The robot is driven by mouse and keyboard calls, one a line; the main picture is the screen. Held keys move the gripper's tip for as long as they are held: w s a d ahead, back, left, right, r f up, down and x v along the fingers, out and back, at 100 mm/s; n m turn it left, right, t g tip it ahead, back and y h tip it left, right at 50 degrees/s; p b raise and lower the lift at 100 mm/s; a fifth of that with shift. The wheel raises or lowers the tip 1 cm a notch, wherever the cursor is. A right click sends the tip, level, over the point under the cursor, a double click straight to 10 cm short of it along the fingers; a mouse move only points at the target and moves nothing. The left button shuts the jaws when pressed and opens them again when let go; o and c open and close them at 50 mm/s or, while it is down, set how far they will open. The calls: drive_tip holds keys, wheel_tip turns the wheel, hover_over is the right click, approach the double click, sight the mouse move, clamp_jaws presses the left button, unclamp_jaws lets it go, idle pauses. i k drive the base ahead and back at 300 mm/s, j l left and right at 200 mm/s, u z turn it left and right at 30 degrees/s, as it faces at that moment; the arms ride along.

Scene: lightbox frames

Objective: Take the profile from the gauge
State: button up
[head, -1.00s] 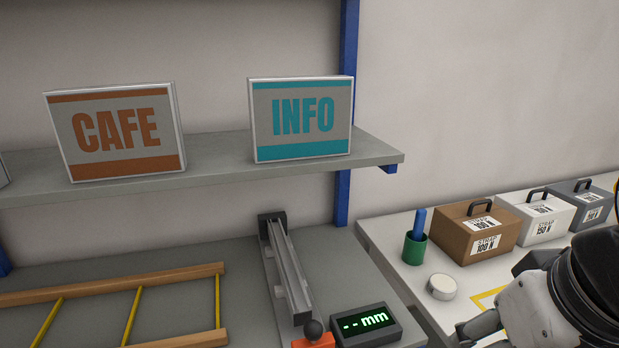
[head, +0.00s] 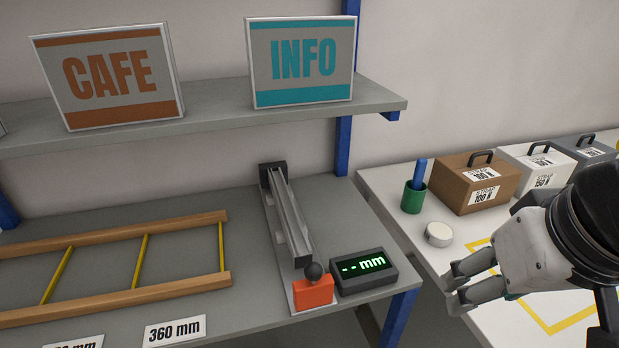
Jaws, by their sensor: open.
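The gauge stands on the grey bench, with a dark end block (head: 272,174) at the back and an orange block (head: 313,292) with a black knob at the front. A long grey metal profile (head: 287,212) lies along it between these ends; I cannot tell where profile and gauge rail divide. The gauge's display (head: 363,270) beside it reads "-- mm" in green. My gripper (head: 462,285) is at the right, over the white table, open and empty, well apart from the gauge.
A wooden rack (head: 118,237) with yellow rods lies left of the gauge, with a "360 mm" label (head: 174,331) in front. A shelf (head: 205,112) with CAFE and INFO signs overhangs the bench. The white table (head: 385,194) holds a green cup (head: 412,198), a round tin (head: 439,234) and strap boxes (head: 474,183).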

sight(300, 249)
drive_tip(key=i+u, duration=0.15)
drive_tip(key=u, duration=0.2)
drive_tip(key=i+u, duration=0.15)
drive_tip(key=u, duration=0.2)
drive_tip(key=i+u, duration=0.1)
drive_tip(key=u, duration=0.25)
